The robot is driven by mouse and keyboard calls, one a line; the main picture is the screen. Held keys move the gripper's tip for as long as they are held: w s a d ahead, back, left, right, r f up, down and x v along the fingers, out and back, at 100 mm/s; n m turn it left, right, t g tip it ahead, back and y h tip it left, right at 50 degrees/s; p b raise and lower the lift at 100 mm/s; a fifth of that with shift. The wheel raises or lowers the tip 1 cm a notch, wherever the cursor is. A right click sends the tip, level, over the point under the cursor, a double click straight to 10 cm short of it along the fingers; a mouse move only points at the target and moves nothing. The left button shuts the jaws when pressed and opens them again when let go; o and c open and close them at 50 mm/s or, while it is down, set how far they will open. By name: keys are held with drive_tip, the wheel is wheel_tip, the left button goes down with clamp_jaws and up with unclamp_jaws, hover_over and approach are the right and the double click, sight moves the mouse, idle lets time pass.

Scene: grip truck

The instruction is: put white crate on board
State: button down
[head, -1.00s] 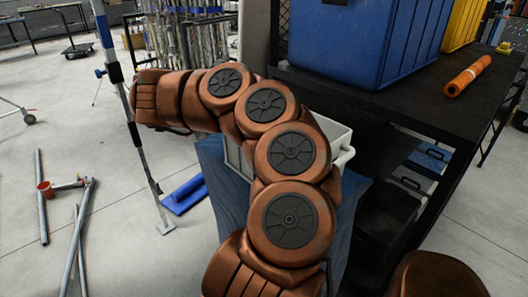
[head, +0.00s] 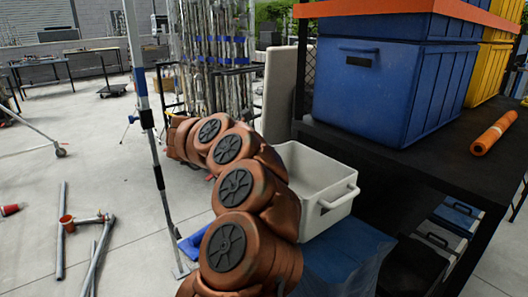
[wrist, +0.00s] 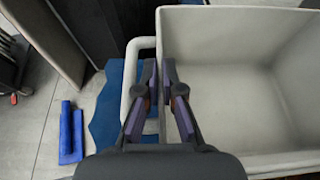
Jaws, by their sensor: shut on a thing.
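The white crate (head: 327,205) is open-topped and looks empty and roughly upright in the head view. It stands over a blue stand (head: 345,262), and I cannot tell if the two touch. In the wrist view the crate (wrist: 235,100) fills the right side, with its loop handle (wrist: 130,85) at the left. My gripper (wrist: 159,68) is shut on the crate's near wall, one finger inside the crate and one between wall and handle. In the head view my arm hides the gripper. I cannot tell for sure which surface is the board.
A black shelf (head: 432,155) stands right of the crate, with blue bins (head: 372,95) and an orange roll (head: 493,132) on top. Dark cases (head: 410,265) sit below it. A pole stand (head: 150,130) is at left. Pipes (head: 97,245) lie on the floor.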

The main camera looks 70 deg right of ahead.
drive_tip(key=w+d+f+p, duration=0.2)
drive_tip(key=d+f, duration=0.2)
drive_tip(key=d, duration=0.1)
drive_tip(key=shift+w+d, duration=0.3)
drive_tip(key=shift+w, duration=0.1)
idle(0.6)
drive_tip(key=shift+f+b, duration=0.15)
drive_tip(key=shift+b, duration=0.2)
drive_tip(key=c, duration=1.3)
unclamp_jaws()
drive_tip(key=shift+p, duration=0.3)
drive_tip(key=b+v, duration=0.2)
drive_tip(key=v, duration=1)
drive_tip(key=shift+r, duration=0.25)
